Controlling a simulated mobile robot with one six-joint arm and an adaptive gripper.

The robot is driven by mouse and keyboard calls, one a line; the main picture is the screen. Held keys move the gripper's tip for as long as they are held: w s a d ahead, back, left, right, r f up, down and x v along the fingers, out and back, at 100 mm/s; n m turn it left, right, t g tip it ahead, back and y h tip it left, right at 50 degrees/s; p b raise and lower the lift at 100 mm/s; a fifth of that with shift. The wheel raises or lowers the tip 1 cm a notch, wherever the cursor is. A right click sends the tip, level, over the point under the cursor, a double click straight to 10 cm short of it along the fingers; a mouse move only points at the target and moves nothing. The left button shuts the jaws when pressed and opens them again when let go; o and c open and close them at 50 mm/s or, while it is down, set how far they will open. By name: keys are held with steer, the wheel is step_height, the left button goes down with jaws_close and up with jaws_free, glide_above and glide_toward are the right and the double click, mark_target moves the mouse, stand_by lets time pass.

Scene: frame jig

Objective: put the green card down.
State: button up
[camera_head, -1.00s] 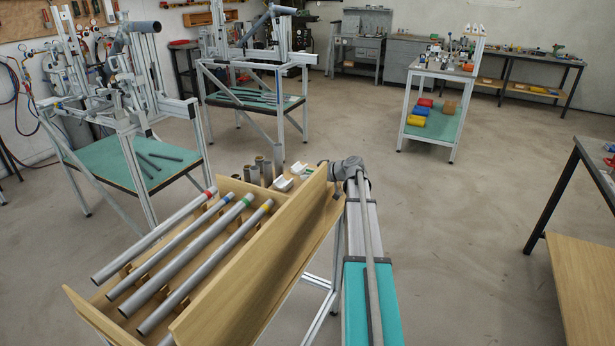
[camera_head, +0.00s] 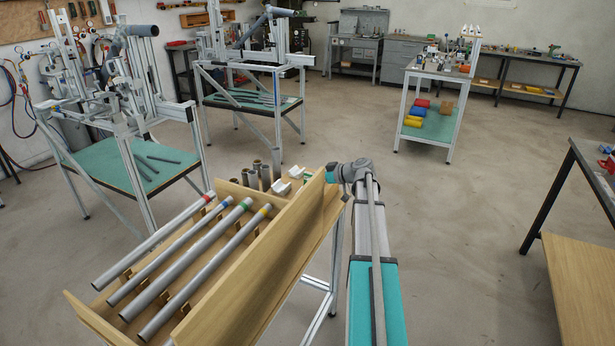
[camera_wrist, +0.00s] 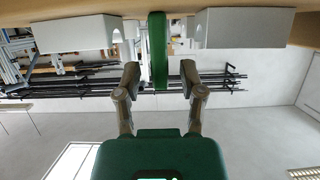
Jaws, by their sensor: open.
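The green card (camera_wrist: 158,50) shows edge-on in the wrist view. It stands in the gap between two pale blocks, the left one (camera_wrist: 75,34) and the right one (camera_wrist: 245,28). My gripper (camera_wrist: 160,80) is open, with one finger on each side of the card's free end and a visible gap to it on both sides. In the head view the pale blocks (camera_head: 283,188) sit at the far end of the wooden rack, with a bit of green beside them. My gripper is hidden there.
The wooden rack (camera_head: 245,290) holds several grey tubes (camera_head: 190,265) with coloured bands. Short upright cylinders (camera_head: 265,178) stand beside the blocks. A tall wooden side panel rises next to my arm.

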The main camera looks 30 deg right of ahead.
steer(key=p+v, duration=0.2)
steer(key=v, duration=0.5)
steer(key=shift+s+r, duration=0.15)
steer(key=shift+s, duration=0.2)
steer(key=shift+d+p, duration=0.15)
steer(key=shift+p, duration=0.15)
